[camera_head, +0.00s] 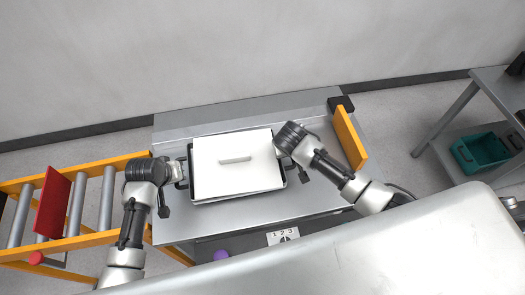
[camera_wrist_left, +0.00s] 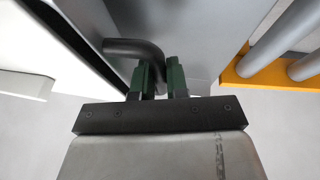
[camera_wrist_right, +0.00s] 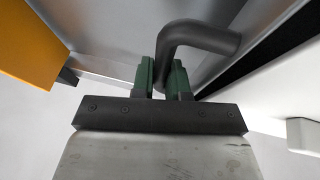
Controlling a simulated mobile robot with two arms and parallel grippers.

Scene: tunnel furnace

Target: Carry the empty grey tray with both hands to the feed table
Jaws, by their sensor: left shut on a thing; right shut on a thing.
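The tray (camera_head: 191,180) has a dark rim and dark side handles, and it is over the grey metal table (camera_head: 270,207). A white slab (camera_head: 235,178) with a raised bar covers most of its inside, so I cannot see its floor. My left gripper (camera_head: 180,172) is shut on the left handle, a dark bent bar in the left wrist view (camera_wrist_left: 130,46). My right gripper (camera_head: 292,163) is shut on the right handle, which also shows in the right wrist view (camera_wrist_right: 210,36). I cannot tell whether the tray touches the table.
An orange roller frame (camera_head: 110,168) with a red panel (camera_head: 52,203) is at the left. An orange plate (camera_head: 350,140) stands at the table's right end. A wall is behind. A teal crate (camera_head: 480,152) is at the far right. A number card (camera_head: 283,236) is on the front.

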